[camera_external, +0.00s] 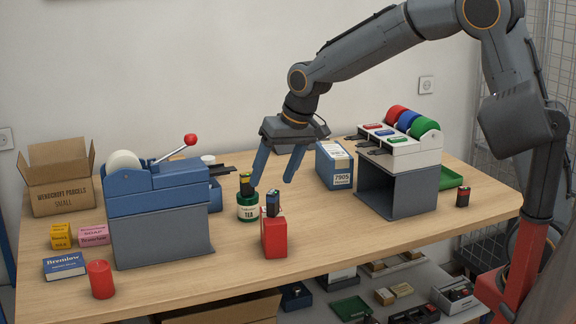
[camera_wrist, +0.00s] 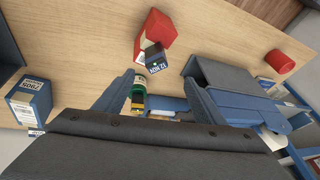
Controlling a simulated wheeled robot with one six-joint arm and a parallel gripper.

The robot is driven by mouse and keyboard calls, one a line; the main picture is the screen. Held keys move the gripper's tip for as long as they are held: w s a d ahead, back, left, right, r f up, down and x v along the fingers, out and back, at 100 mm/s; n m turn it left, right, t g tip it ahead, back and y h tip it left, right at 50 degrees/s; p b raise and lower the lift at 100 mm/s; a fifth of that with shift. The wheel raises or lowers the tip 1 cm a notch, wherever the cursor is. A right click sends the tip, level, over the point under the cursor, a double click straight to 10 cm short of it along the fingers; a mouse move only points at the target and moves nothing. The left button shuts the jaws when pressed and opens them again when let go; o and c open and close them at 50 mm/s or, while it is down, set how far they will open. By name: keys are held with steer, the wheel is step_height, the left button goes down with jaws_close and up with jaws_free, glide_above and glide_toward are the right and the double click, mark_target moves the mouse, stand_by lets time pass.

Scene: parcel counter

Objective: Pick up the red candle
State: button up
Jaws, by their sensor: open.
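The red candle (camera_external: 101,279) is a plain red cylinder standing upright near the front left edge of the table, right of a blue book-like box. It also shows at the right of the wrist view (camera_wrist: 281,64). My gripper (camera_external: 272,180) is open with its blue fingers pointing down over the middle of the table, above and behind the green tea tin and the red box. It is well to the right of the candle and apart from it. In the wrist view the open fingers (camera_wrist: 158,84) have nothing gripped between them.
A blue tape machine (camera_external: 158,190) on a grey stand is between my gripper and the candle. A red box (camera_external: 274,240) and a green tea tin (camera_external: 247,208) each carry a small battery-like block. Blue, yellow and pink boxes (camera_external: 94,234) are near the candle. A three-colour dispenser (camera_external: 400,150) stands right.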

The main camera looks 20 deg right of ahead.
steer(key=a+r+n+y, duration=0.1)
steer(key=a+r+y, duration=0.1)
steer(key=a, duration=1.4)
steer(key=n+g+y+b, duration=0.1)
steer(key=n+b, duration=0.3)
steer(key=n, duration=0.6)
glide_toward(102, 264)
steer(key=x, duration=0.6)
steer(key=shift+w+d+f, duration=0.15)
steer(key=shift+w, duration=0.1)
steer(key=shift+s+a+f+n, duration=0.1)
steer(key=shift+a+f+n, duration=0.3)
steer(key=shift+a+f, duration=0.1)
steer(key=shift+s+p+x, duration=0.2)
steer(key=shift+p+x, duration=0.2)
steer(key=shift+x, duration=0.55)
steer(key=x, duration=0.2)
steer(key=p+x, duration=0.1)
steer(key=shift+a+f, duration=0.15)
steer(key=shift+a, duration=0.35)
steer(key=shift+w+a+f+p, duration=0.2)
steer(key=shift+a+f+p, duration=0.15)
steer(key=shift+f, duration=0.3)
steer(key=c, duration=1.3)
